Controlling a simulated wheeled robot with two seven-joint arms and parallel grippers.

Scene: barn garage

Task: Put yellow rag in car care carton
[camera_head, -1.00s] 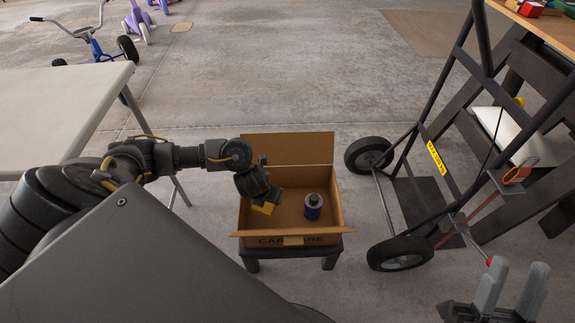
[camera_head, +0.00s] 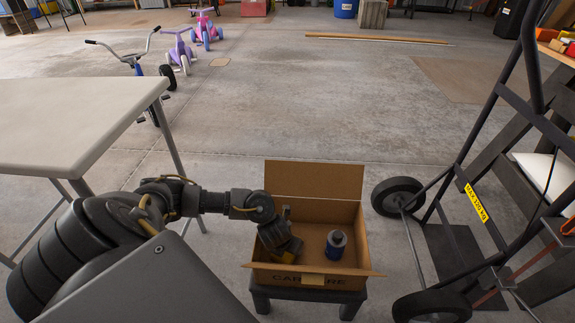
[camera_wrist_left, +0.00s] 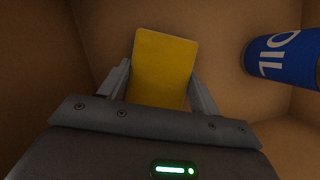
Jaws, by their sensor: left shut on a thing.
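The car care carton (camera_head: 345,278) is an open cardboard box on a low dark stand, its back flap raised. My left gripper (camera_head: 287,252) reaches down into its left part and is shut on the yellow rag (camera_head: 290,248). In the left wrist view the rag (camera_wrist_left: 165,68) is a flat yellow block between the two fingers (camera_wrist_left: 160,90), with the carton's walls around it. I cannot tell whether the rag touches the carton floor. A blue oil can (camera_head: 336,244) stands inside the carton, right of the gripper; it also shows in the left wrist view (camera_wrist_left: 280,54). My right gripper is out of view.
A dark hand truck (camera_head: 440,205) stands close to the carton's right. A pale table (camera_head: 75,115) is at the left. Tricycles (camera_head: 180,50) stand at the back left. The floor behind the carton is clear.

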